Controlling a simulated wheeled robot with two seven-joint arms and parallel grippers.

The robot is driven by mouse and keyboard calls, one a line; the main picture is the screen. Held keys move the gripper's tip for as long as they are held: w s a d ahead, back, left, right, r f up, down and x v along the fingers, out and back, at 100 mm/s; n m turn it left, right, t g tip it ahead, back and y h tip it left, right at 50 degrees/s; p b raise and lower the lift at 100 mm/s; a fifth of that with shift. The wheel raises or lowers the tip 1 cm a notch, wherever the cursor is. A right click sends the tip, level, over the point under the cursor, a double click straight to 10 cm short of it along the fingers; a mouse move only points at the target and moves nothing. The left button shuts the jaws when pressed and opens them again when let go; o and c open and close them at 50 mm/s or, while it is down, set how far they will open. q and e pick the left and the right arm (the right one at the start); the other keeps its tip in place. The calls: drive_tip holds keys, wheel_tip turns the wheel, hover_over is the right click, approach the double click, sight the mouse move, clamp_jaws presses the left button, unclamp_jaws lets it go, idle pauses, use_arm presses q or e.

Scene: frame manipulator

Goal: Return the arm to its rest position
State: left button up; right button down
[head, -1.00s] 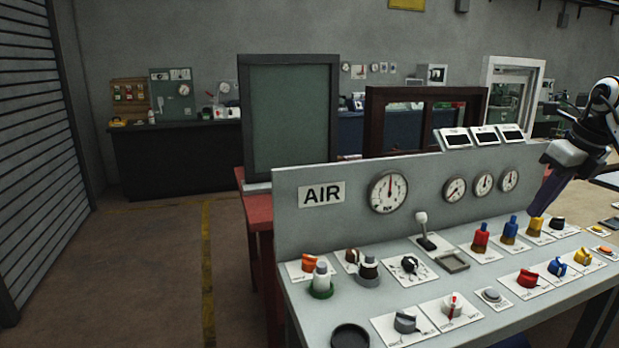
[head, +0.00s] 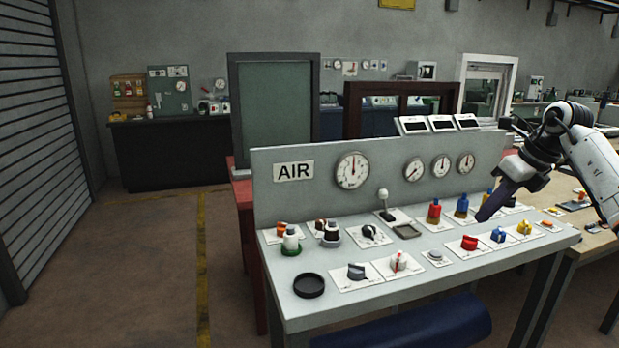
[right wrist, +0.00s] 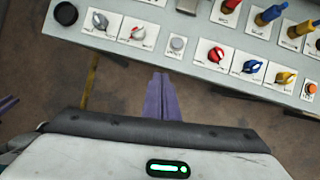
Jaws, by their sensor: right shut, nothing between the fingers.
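My right gripper (head: 482,216) comes in from the right in the head view, its dark purple fingers pointing down and left over the right part of the control console (head: 330,270). In the right wrist view its fingers (right wrist: 162,97) are together and empty, over the floor just off the console's front edge. No contact with a knob shows. My left gripper is not in the head view; a small purple tip (right wrist: 8,104) at the left edge of the right wrist view looks like part of it, too little to tell its state.
The console carries a red knob (head: 469,243), a blue knob (head: 498,236), a lever (head: 384,203) and gauges on its upright panel. A blue cylinder (head: 410,325) lies below its front edge. A wooden table (head: 590,243) stands at the right. The floor at the left is clear.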

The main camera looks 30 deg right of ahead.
drive_tip(key=w+a+f+n+t+y, duration=0.1)
drive_tip(key=w+a+f+y, duration=0.3)
drive_tip(key=a, duration=0.6)
drive_tip(key=w+a+f+n+t+y, duration=0.1)
drive_tip(key=w+a+f, duration=0.45)
drive_tip(key=a, duration=0.35)
drive_tip(key=s+a+f+m+t+y, duration=0.1)
drive_tip(key=a+f+m+t+y, duration=0.2)
drive_tip(key=a, duration=0.8)
drive_tip(key=s+a+f+m+t+y, duration=0.15)
drive_tip(key=a+f+m+y, duration=0.3)
drive_tip(key=a, duration=0.65)
drive_tip(key=s+a+f+m+g+h, duration=0.1)
drive_tip(key=s+a+f+m+h, duration=0.1)
drive_tip(key=s+f+m, duration=0.6)
drive_tip(key=s+a+f+m+g+h, duration=0.1)
drive_tip(key=s+a+f+m+h, duration=0.1)
drive_tip(key=s+f+m+h, duration=0.3)
drive_tip(key=s+a+f+m+g+h, duration=0.1)
drive_tip(key=s+f+m+h, duration=0.2)
drive_tip(key=s+f+m, duration=1)
drive_tip(key=shift+s+a+f+m+h, duration=0.2)
drive_tip(key=shift+s+a+m+h, duration=0.3)
drive_tip(key=shift+m, duration=0.75)
drive_tip(key=shift+d, duration=0.1)
